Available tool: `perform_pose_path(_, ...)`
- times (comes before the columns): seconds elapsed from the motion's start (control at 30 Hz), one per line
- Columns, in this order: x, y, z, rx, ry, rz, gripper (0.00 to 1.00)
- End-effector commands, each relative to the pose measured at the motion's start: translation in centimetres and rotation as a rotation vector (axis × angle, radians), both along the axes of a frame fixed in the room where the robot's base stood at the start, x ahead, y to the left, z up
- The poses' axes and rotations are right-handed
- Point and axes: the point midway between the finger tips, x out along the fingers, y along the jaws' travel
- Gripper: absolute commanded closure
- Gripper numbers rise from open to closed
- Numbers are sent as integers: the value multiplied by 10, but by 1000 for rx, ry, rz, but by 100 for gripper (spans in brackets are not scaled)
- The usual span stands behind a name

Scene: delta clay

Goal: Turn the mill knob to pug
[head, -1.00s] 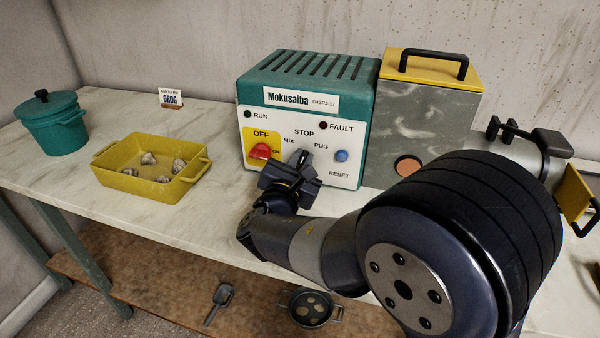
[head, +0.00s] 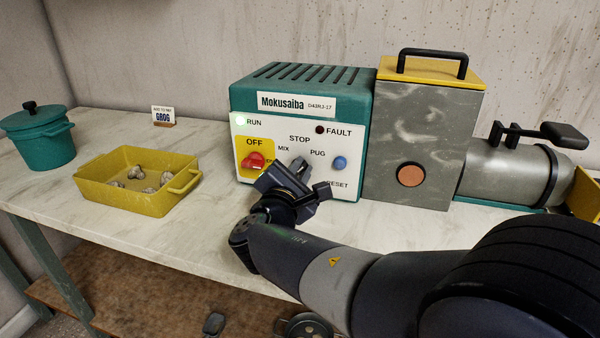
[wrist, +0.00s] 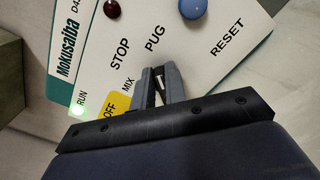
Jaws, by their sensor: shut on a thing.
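The mill's control panel (head: 262,192) is the white front of the teal box, with the labels MIX, STOP and PUG around the knob's place. The dark mill knob (wrist: 158,84) is mostly hidden behind my fingers. A white mark on it shows between them in the wrist view, on the side toward the PUG label (wrist: 155,38). My gripper (head: 293,172) is at the panel, shut on the knob, with its hand tilted. The green RUN light (head: 240,121) is lit. The FAULT light (head: 320,130) is dark.
The red switch (head: 254,160) on its yellow OFF plate sits just left of my gripper, and the blue RESET button (head: 339,163) just right. The grey hopper (head: 421,130) stands right of the panel. A yellow tray (head: 121,197) and teal pot (head: 38,136) stand left.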

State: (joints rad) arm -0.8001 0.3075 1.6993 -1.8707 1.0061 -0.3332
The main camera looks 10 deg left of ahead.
Motion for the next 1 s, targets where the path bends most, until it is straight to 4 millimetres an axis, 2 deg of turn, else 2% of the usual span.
perform_pose_path(0.17, 0, 0, -1, 1, 2, 1, 100)
perform_pose_path(0.2, 0, 0, -1, 1, 2, 1, 86)
perform_pose_path(0.47, 0, 0, 0, 0, 1, 0, 65)
perform_pose_path(0.77, -4, 1, 0, 0, 1, 1, 65)
perform_pose_path(0.87, -16, 4, 1, -1, 0, 4, 65)
perform_pose_path(1.0, -43, 8, 1, 0, 0, 6, 65)
